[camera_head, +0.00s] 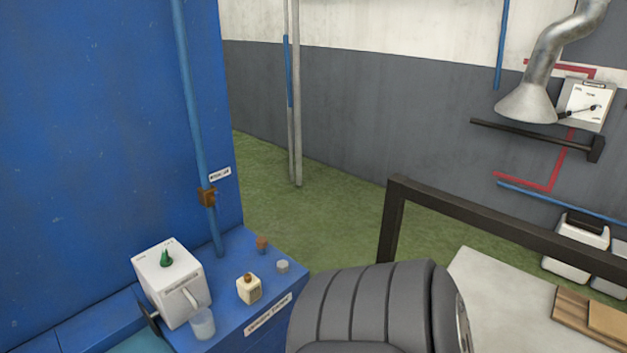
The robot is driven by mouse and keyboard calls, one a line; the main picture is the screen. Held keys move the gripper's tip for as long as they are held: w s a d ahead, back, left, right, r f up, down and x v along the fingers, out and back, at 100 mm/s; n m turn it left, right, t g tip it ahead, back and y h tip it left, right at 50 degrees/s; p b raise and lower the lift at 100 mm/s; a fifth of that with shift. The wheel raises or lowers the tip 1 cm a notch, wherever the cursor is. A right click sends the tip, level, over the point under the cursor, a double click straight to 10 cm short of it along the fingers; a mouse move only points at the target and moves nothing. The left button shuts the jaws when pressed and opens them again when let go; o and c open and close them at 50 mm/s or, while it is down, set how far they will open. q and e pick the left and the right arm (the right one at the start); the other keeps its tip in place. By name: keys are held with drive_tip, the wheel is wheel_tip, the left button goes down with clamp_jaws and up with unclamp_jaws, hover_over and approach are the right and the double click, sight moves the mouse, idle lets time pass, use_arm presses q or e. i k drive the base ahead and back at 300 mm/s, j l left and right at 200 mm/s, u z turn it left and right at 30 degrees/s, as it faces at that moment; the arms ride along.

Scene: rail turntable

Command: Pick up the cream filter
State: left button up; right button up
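A small cream block with a brown knob on top (249,291), which looks like the cream filter, stands upright on the blue ledge (233,262) at the lower left of the head view. Its near side and top show, and nothing touches it. Neither of my grippers is in view.
Close by on the ledge are a white box with a green knob (171,284), a translucent cup (203,324), a small white cap (282,267) and a small brown piece (262,244). A grey ribbed padded form (365,310) stands right of the ledge. A blue wall (100,120) rises behind.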

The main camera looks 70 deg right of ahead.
sight(249, 286)
drive_tip(key=z, duration=1.75)
